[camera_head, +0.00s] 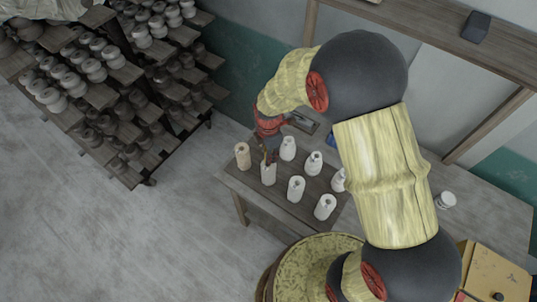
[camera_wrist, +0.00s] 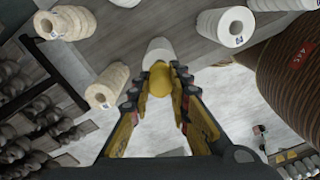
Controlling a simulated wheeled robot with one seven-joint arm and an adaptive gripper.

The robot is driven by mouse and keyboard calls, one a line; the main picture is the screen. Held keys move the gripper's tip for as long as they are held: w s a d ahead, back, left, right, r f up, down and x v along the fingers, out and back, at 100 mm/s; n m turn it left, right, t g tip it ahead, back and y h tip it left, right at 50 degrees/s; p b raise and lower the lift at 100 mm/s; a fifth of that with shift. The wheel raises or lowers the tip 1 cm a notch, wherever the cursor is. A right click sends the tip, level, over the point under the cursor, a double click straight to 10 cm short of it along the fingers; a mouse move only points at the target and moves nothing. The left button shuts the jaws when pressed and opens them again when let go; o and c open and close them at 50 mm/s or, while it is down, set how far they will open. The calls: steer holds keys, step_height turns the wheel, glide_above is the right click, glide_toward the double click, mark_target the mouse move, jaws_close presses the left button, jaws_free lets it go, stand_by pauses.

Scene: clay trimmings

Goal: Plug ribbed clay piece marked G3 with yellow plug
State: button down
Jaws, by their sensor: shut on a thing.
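My gripper (camera_wrist: 160,88) is shut on the yellow plug (camera_wrist: 160,79), which sits between its fingertips. A pale clay piece (camera_wrist: 158,49) shows just beyond the plug in the wrist view and is partly hidden by it; I cannot tell whether they touch. Ribbed clay pieces stand around it: a beige one (camera_wrist: 101,97), a cream one (camera_wrist: 66,23) with a small label, and a white one (camera_wrist: 222,27) with a small label. The labels are too small to read, so I cannot tell which is G3. In the head view my gripper (camera_head: 268,152) is just above a pale piece (camera_head: 268,175).
Several other pale clay pieces, such as one (camera_head: 325,207) at the front right, stand close together on the wooden table (camera_head: 240,184). Shelves of pots (camera_head: 110,80) stand at the left. The floor at the left is clear.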

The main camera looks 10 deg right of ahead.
steer(key=shift+f+b, duration=1.1)
steer(key=shift+f, duration=0.45)
stand_by(0.7)
steer(key=c, duration=1.6)
jaws_free()
steer(key=shift+c, duration=0.2)
steer(key=shift+o, duration=0.3)
step_height(320, 180, up, 12)
